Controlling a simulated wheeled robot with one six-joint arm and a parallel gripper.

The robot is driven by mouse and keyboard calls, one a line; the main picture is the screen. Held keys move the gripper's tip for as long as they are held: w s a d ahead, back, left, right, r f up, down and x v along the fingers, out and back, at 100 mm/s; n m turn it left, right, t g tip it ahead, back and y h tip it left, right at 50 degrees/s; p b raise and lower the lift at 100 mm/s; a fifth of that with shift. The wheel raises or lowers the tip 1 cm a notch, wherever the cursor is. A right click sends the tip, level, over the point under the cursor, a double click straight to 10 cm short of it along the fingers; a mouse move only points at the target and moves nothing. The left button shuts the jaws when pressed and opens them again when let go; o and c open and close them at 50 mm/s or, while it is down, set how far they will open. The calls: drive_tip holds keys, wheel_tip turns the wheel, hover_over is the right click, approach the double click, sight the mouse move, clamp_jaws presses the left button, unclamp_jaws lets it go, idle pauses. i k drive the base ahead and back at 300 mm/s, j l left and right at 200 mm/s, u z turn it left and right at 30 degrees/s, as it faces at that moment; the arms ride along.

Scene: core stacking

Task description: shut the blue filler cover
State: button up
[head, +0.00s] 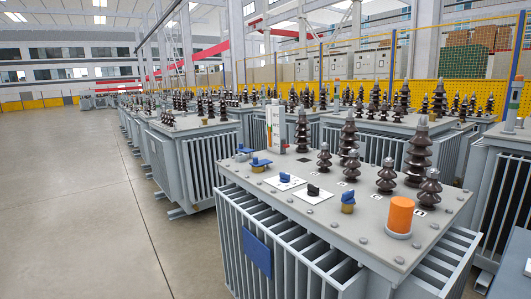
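A grey transformer (330,215) with a finned tank stands in front of me. On its flat lid are several small blue parts. One blue cap (348,197) sits on a brass-coloured neck near the middle. Another blue piece (261,161), on a brass-coloured base, is at the back left of the lid. A blue knob (285,178) is on a white plate. I cannot tell for sure which is the filler cover, nor whether it is open. My gripper is not in view.
An orange cylinder (401,214) and several brown ribbed bushings (417,155) stand on the lid. A white and orange upright gauge (275,130) is at its back edge. More transformers (190,150) stand behind and right. The floor (75,200) at left is clear.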

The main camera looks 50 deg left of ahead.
sight(241, 148)
drive_tip(key=u, duration=1.65)
